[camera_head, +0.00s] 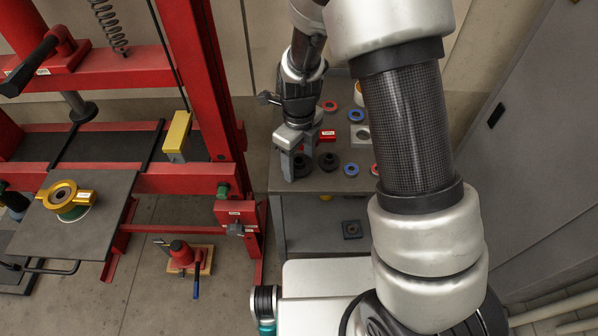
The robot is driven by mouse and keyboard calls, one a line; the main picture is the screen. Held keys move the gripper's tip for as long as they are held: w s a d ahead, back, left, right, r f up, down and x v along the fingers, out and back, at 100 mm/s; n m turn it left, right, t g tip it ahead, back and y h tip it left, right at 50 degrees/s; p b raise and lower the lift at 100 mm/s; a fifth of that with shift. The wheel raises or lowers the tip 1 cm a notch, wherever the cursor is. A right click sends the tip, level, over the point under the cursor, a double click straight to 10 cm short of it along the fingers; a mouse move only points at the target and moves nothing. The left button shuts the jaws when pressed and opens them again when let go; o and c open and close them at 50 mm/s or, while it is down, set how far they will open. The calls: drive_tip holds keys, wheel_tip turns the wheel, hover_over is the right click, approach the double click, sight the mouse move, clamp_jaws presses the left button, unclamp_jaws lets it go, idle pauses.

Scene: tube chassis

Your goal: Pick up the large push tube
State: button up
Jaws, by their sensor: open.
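My gripper (300,160) is open and points down over the left end of the grey table (276,185). A dark round piece (302,166) shows between and behind its fingers, partly hidden by them. I cannot tell whether they touch it. Another dark ring-like piece (328,161) sits just to the right. I cannot tell for sure which piece is the large push tube; my arm hides part of the table's right side.
Blue rings (357,115), a red ring (329,106), a red box (328,135) and a grey square block (358,135) lie on the table. A red press frame (205,90) stands close on the left. A grey cabinet (540,130) bounds the right.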

drive_tip(key=c, duration=0.9)
drive_tip(key=shift+c, duration=0.3)
drive_tip(key=shift+r, duration=0.15)
